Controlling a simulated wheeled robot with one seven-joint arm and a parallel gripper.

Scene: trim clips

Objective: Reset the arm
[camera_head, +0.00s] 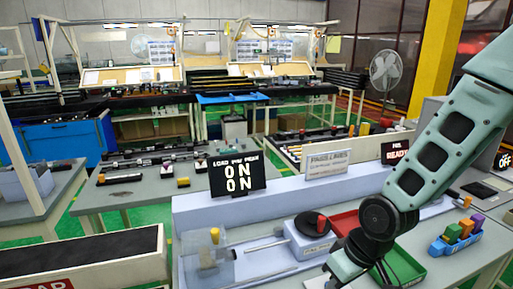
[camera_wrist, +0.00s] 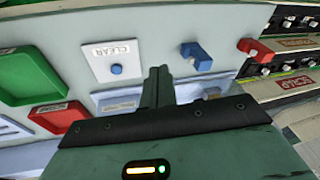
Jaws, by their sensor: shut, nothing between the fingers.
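My arm (camera_head: 430,150) reaches in from the right in the head view and bends down at a dark joint over the front bench; its end runs to the bottom edge, and the fingertips do not show there. In the wrist view my gripper (camera_wrist: 158,75) is shut, its two dark fingers together with nothing between them. The fingers point at a pale panel, beside a white CLEAR plate (camera_wrist: 112,62) with a blue button (camera_wrist: 116,69). I cannot tell whether the fingertips touch the panel.
A green tray (camera_head: 408,268) and a red tray (camera_head: 346,222) lie close to my arm. A blue holder (camera_head: 455,243) with coloured blocks stands right. A blue part (camera_wrist: 197,56) and a red part (camera_wrist: 256,48) are right of the fingers. A sign (camera_head: 238,172) reads ON.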

